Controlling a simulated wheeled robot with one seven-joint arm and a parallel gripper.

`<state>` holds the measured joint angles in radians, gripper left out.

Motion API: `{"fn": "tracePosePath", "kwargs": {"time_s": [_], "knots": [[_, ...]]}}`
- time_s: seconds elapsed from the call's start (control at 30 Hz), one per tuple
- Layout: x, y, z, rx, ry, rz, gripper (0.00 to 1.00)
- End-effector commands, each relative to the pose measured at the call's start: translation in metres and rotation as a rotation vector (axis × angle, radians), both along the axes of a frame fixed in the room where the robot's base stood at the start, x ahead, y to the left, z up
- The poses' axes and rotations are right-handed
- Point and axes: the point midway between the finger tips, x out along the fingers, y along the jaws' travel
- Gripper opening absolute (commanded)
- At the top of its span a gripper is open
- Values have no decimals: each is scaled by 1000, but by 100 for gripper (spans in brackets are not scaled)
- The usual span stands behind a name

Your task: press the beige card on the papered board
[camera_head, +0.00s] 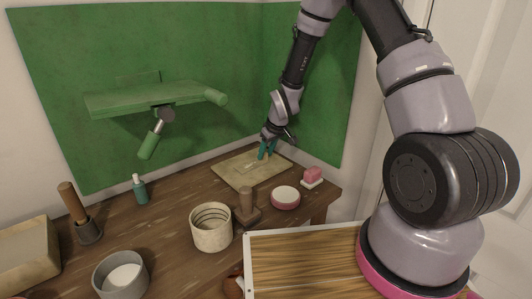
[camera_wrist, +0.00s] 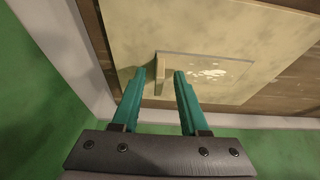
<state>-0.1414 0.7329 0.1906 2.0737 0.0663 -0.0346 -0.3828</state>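The papered board (camera_head: 232,170) lies flat on the brown table near the back corner. In the wrist view its pale yellowish sheet (camera_wrist: 125,40) fills the upper middle. A beige card (camera_wrist: 222,76) with whitish patches lies on it. A small upright beige tab (camera_wrist: 160,74) stands at the card's left edge; I cannot tell if it is part of the card. My gripper (camera_head: 267,149) points down over the board's back part. In the wrist view my gripper (camera_wrist: 160,72) has teal fingers apart, with the tab between their tips. I cannot tell whether they touch it.
Close by stand a pink block on a white base (camera_head: 313,176), a pink-sided round dish (camera_head: 285,198) and a wooden stamp-like tool (camera_head: 247,207). A ribbed pot (camera_head: 211,228) and grey bowl (camera_head: 121,275) are nearer. A green wall panel (camera_head: 310,90) rises close behind my gripper.

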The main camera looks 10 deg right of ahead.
Motion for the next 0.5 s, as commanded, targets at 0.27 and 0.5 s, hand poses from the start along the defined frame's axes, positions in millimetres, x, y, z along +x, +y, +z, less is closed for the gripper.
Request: {"fn": "tracePosePath", "kwargs": {"time_s": [0.27,0.5], "knots": [[0,0,0,0,0,0,46],[-7,-6,23,0,-2,-2,46]]}}
